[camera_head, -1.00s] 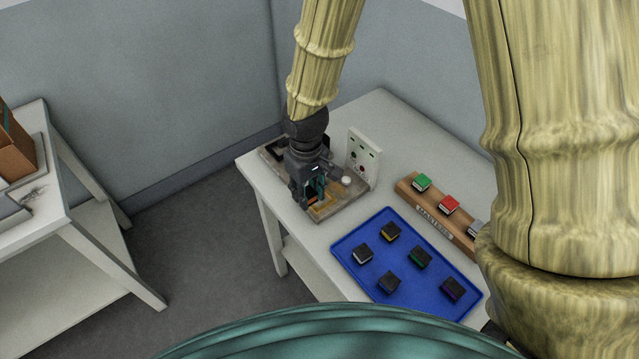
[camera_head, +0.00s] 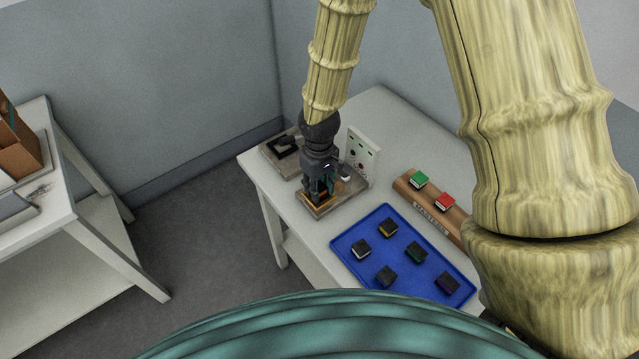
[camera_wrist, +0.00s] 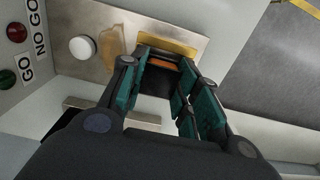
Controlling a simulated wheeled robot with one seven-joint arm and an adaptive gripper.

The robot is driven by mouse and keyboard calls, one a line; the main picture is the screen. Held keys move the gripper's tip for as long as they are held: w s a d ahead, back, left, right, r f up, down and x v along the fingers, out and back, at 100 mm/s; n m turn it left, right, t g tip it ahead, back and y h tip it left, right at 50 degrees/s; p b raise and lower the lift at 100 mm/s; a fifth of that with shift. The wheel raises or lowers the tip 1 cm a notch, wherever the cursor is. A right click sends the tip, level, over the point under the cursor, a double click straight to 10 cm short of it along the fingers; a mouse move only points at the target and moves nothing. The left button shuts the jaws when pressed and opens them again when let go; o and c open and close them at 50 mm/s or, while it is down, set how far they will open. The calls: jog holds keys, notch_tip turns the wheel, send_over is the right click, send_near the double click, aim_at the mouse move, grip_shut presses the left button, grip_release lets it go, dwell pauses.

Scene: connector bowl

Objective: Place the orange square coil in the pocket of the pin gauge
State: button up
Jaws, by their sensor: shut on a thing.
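My gripper (camera_head: 318,194) points down over the near end of the pin gauge (camera_head: 345,190) on the white table. In the wrist view, my gripper's teal fingers (camera_wrist: 168,75) are shut on the orange square coil (camera_wrist: 161,63), a dark block with an orange band. Its lower part is hidden by the fingers. A yellow edge (camera_wrist: 165,46) on the gauge's metal plate (camera_wrist: 75,65) lies right beside the coil. I cannot tell whether the coil is inside the pocket or just above it. The gauge's white panel (camera_head: 363,152) stands behind my gripper.
A blue tray (camera_head: 345,243) with several dark square coils lies to the right. A wooden masters rack (camera_head: 405,191) holds a green and a red block. The wrist view shows a white button (camera_wrist: 83,47) and GO and NO GO lamps (camera_wrist: 16,32) beside the gripper.

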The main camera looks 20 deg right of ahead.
aim_at(319, 187)
jog(key=shift+f, duration=0.15)
jog(key=o, duration=1.1)
notch_tip(319, 187, up, 12)
jog(key=b, duration=0.3)
dwell(0.3)
